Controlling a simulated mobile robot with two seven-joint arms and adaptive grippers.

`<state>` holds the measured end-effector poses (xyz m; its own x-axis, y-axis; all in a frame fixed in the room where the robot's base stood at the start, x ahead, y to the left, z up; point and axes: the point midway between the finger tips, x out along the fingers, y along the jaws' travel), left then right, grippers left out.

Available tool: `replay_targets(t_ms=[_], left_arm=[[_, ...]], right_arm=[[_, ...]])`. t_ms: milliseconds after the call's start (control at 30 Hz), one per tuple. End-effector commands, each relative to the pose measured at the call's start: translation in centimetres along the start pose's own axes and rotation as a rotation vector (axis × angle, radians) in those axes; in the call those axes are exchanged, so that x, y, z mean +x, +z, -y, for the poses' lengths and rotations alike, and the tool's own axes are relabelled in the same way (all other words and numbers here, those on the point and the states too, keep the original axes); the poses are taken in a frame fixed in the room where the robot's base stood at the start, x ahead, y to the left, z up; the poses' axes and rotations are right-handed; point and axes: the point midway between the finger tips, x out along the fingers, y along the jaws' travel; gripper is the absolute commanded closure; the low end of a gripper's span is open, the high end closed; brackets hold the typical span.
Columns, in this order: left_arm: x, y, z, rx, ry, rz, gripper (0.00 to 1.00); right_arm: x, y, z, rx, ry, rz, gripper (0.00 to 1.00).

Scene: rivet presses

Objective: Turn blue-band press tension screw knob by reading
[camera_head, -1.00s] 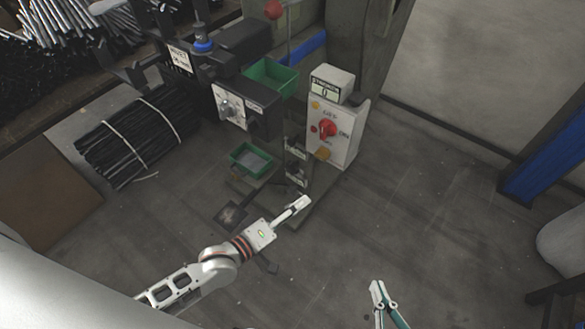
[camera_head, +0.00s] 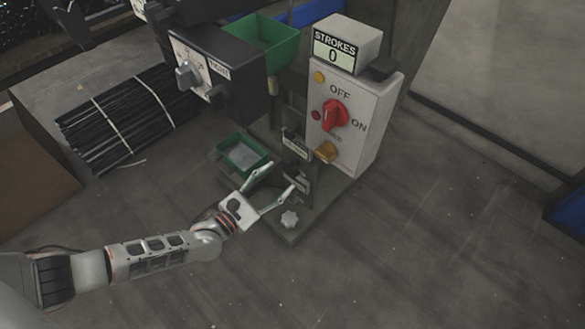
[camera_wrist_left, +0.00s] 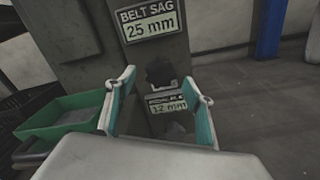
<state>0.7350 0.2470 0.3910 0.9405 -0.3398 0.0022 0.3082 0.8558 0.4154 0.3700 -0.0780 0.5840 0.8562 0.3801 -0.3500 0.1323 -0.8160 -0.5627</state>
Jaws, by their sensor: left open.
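The press stands at the centre of the head view, with a black housing (camera_head: 228,62) and a grey switch box (camera_head: 352,120). No blue band shows on it now. My left gripper (camera_head: 281,178) is open and empty, low in front of the press column. In the left wrist view its fingers (camera_wrist_left: 160,77) are spread, with a dark knob-like part (camera_wrist_left: 160,70) seen between them; I cannot tell if it is the tension screw knob. A plate (camera_wrist_left: 151,24) above reads "BELT SAG 25 mm"; a partly hidden plate (camera_wrist_left: 168,105) below reads "12 mm". My right gripper is out of view.
The switch box has a red switch (camera_head: 334,115) and a "STROKES 0" counter (camera_head: 333,52). Bundled black rods (camera_head: 125,118) lie left. Front floor is clear.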

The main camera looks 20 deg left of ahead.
Motion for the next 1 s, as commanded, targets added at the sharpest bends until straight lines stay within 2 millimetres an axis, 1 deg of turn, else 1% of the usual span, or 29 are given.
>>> replay_targets(t_ms=[33,200,400,533,767,867,900,933,1000], left_arm=[[0.8,-0.1,0.1,0.000,0.000,-0.001,0.47],[3.4,-0.2,0.3,0.002,-0.002,-0.003,0.47],[5.5,-0.2,0.2,0.003,-0.003,-0.003,0.47],[6.1,0.0,0.2,0.003,-0.003,-0.001,0.47],[6.2,0.1,0.1,0.004,-0.002,0.000,0.47],[6.2,0.1,0.1,0.004,-0.002,0.000,0.70],[6.2,0.1,0.1,0.004,-0.002,-0.001,0.81],[6.2,0.1,0.1,0.004,-0.002,-0.001,0.86],[6.2,0.1,0.1,0.004,-0.002,-0.001,0.86]], right_arm=[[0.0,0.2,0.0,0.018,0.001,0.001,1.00],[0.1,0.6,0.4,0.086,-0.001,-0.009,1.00],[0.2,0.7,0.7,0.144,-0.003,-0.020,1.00],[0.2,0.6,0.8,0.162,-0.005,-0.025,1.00],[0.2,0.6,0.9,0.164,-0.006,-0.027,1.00],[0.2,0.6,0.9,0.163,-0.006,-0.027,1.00],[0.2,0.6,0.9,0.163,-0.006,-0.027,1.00],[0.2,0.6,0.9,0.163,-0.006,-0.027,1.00],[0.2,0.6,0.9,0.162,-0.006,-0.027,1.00]])
